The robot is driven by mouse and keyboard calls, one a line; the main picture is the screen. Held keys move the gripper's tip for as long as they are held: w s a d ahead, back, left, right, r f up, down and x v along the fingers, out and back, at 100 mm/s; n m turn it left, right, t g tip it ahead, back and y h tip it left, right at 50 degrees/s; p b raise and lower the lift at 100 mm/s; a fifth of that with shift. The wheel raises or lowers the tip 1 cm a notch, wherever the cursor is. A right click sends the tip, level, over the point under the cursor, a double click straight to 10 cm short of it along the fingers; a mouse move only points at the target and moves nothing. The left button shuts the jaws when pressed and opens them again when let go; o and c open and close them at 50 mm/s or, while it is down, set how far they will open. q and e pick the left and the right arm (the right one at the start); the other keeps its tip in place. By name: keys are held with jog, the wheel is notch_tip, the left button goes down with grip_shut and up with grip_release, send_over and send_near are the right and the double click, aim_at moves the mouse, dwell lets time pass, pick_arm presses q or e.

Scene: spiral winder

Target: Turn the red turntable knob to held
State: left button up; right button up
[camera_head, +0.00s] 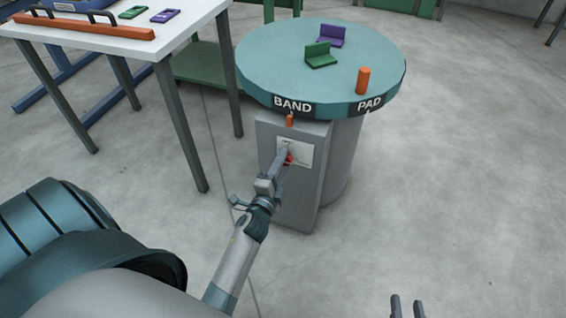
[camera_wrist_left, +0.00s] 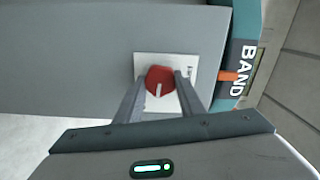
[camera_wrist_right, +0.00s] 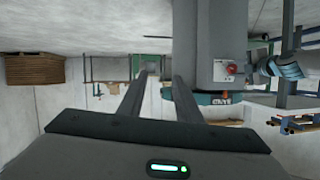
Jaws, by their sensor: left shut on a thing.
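The red turntable knob (camera_wrist_left: 160,80) sits on a white plate (camera_head: 300,150) on the front of a grey cabinet (camera_head: 307,200). My left gripper (camera_head: 286,157) is shut on the knob, with one finger on each side of it in the left wrist view. A pale mark on the knob points down in that view; small print on the plate is unreadable. The teal turntable (camera_head: 300,75) is above, with BAND over an orange pointer (camera_head: 290,121) and PAD to the right. My right gripper (camera_head: 407,306) is open and empty, low in the head view.
Floor to the right is clear.

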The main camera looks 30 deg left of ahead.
pick_arm(q)
jog(key=shift+m, duration=2.3)
pick_arm(e)
jog(key=shift+w+a+r+t, duration=0.15)
jog(key=shift+r+t, duration=0.1)
jog(key=shift+r, duration=0.15)
jog(key=shift+w+a+r+t, duration=0.15)
jog(key=shift+r+t, duration=0.1)
jog(key=shift+r, duration=0.15)
jog(key=shift+d, duration=0.1)
pick_arm(q)
jog(key=o, duration=1.1)
pick_arm(e)
jog(key=shift+f, duration=0.1)
